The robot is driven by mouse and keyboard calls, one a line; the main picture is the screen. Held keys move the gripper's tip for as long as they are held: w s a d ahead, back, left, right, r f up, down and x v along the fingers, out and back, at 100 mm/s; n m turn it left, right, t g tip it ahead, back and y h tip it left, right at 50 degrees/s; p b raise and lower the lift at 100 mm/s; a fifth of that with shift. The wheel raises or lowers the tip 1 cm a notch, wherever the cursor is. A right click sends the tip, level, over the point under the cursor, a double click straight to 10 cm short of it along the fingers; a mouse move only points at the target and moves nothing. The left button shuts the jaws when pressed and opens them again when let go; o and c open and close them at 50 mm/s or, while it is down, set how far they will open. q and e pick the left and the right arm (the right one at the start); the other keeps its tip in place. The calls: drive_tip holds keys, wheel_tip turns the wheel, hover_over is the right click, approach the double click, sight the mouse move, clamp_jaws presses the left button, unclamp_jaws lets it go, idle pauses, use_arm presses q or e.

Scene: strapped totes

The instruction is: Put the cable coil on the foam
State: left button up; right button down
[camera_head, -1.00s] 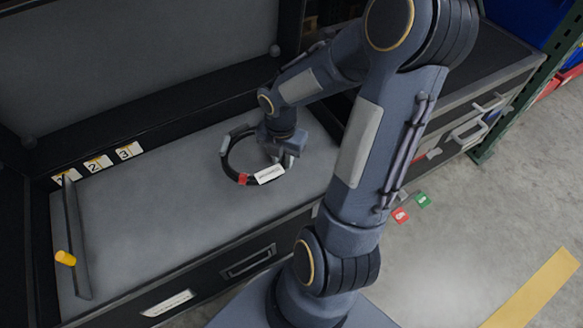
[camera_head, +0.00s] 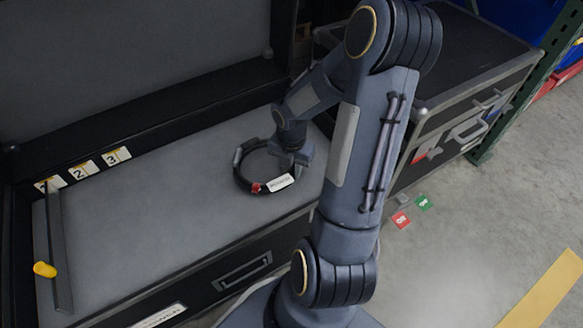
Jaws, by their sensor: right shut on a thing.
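The cable coil is a black ring (camera_head: 244,181) with a red band and a white label, over the right part of the grey foam (camera_head: 150,215) that lines the open tote. My right gripper (camera_head: 290,160) is shut on the coil's far right side, pointing down. The fingertips are partly hidden by the gripper body. I cannot tell whether the coil touches the foam or hangs just above it. My left gripper is not in view.
Number cards (camera_head: 83,171) stand along the foam's back left edge. A dark case (camera_head: 470,60) stands at the right. Red (camera_head: 401,220) and green tags lie on the floor. The foam's middle is clear.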

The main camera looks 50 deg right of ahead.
drive_tip(key=shift+f, duration=0.1)
drive_tip(key=c, duration=1.2)
unclamp_jaws()
wheel_tip(320, 180, up, 12)
drive_tip(key=p, duration=0.6)
drive_tip(key=s+a+r+m+t+y, duration=0.1)
drive_tip(key=s+a+r+m+t, duration=0.1)
drive_tip(key=a+m, duration=0.4)
drive_tip(key=s+a+r+m+t+y, duration=0.1)
drive_tip(key=s+a+r+m, duration=0.3)
drive_tip(key=m, duration=0.5)
drive_tip(key=s+a+r+m+t+y, duration=0.1)
drive_tip(key=s+a+r+m+t, duration=0.1)
drive_tip(key=a+r+m, duration=0.4)
drive_tip(key=shift+s+a+r+m+t+y, duration=0.1)
drive_tip(key=shift+s+a+m+y, duration=0.1)
drive_tip(key=shift+a+m, duration=0.35)
drive_tip(key=shift+s+a+r+m+t+y, duration=0.1)
drive_tip(key=shift+s+a+m, duration=0.15)
drive_tip(key=shift+a, duration=0.5)
drive_tip(key=shift+s+a+r+m+t+y, duration=0.1)
drive_tip(key=shift+s+a+m, duration=0.1)
drive_tip(key=shift+a+m, duration=0.35)
drive_tip(key=shift+a, duration=0.1)
